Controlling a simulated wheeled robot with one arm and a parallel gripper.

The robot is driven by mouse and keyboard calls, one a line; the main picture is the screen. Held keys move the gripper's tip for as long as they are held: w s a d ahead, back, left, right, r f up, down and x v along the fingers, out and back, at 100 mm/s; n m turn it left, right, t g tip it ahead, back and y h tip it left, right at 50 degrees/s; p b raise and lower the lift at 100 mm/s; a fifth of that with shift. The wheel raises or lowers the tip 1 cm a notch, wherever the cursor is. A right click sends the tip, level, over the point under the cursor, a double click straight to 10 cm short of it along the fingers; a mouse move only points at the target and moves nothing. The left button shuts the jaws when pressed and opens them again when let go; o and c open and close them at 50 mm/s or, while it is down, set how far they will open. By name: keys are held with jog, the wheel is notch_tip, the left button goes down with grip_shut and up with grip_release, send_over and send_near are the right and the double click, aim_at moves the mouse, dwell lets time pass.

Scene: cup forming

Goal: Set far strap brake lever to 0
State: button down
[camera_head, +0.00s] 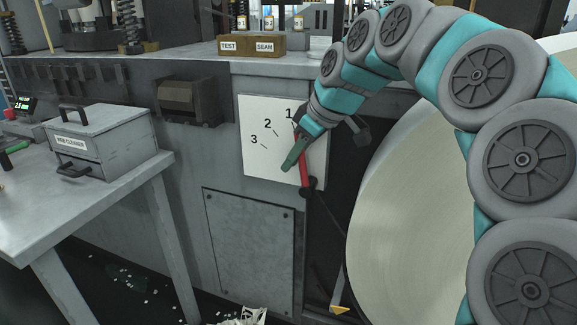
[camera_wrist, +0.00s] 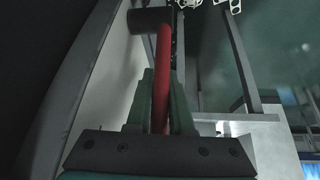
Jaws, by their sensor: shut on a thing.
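The brake lever is a red bar (camera_head: 304,172) in front of a white dial plate (camera_head: 256,158) on the grey machine. Its dark pivot is at the lower right of the plate, and the bar runs up from it, leaning slightly left, near the mark 1. The plate shows 1, 2 and 3; no 0 is visible, and my arm hides part of the plate. My gripper (camera_head: 295,152) reaches down from the upper right with green fingers closed on the lever. In the wrist view the red lever (camera_wrist: 162,78) runs between the two fingers (camera_wrist: 163,100) to a dark cylindrical end.
A large pale drum (camera_head: 415,200) stands right of the plate. A dark box (camera_head: 190,100) juts from the machine to the left. A side table (camera_head: 60,205) carries a grey cleaner box (camera_head: 105,140).

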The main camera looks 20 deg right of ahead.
jog(key=shift+s+d+r+t+y, duration=0.1)
jog(key=shift+d+t+y, duration=0.1)
jog(key=shift+t+y, duration=0.1)
jog(key=c, duration=0.8)
grip_release()
jog(key=shift+v, duration=3.9)
